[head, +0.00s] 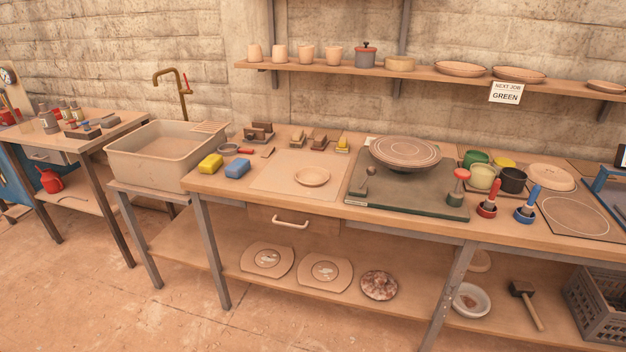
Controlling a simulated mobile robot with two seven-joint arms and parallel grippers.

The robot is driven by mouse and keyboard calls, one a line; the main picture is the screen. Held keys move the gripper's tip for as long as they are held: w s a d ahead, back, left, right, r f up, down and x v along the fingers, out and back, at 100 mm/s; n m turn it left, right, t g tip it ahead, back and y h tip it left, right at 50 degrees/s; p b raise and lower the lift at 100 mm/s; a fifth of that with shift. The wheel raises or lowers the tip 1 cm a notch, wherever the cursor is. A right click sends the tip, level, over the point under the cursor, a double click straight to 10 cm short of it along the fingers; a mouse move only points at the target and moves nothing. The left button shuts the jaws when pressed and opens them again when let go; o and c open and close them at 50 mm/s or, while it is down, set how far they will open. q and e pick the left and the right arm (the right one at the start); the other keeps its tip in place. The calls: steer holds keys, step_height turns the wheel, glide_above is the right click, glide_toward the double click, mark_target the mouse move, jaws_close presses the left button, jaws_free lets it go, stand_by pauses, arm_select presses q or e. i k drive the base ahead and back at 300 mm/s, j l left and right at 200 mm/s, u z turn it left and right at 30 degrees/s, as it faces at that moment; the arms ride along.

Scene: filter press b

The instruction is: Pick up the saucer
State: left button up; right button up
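A small round clay-coloured saucer (312,176) lies on a pale board (270,172) on the long workbench, left of the turntable. Nothing stands on it and its rim is in full view. Neither of my grippers shows in the head view.
A turntable (405,152) on a dark green base stands right of the board. Yellow (210,163) and blue (237,168) sponges lie at the bench's left end. Wooden tools (318,140) sit behind the saucer. Glaze pots (482,177) stand further right. A sink (165,155) adjoins the left.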

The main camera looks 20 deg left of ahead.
mark_target(310, 177)
steer(key=i+j+z, duration=0.1)
steer(key=z, duration=0.25)
steer(key=j+z, duration=0.2)
steer(key=z, duration=0.2)
steer(key=i+j+z, duration=0.1)
steer(key=z, duration=0.25)
steer(key=j+z, duration=0.4)
steer(key=j, duration=0.6)
steer(key=j+z, duration=0.15)
steer(key=j, duration=1.6)
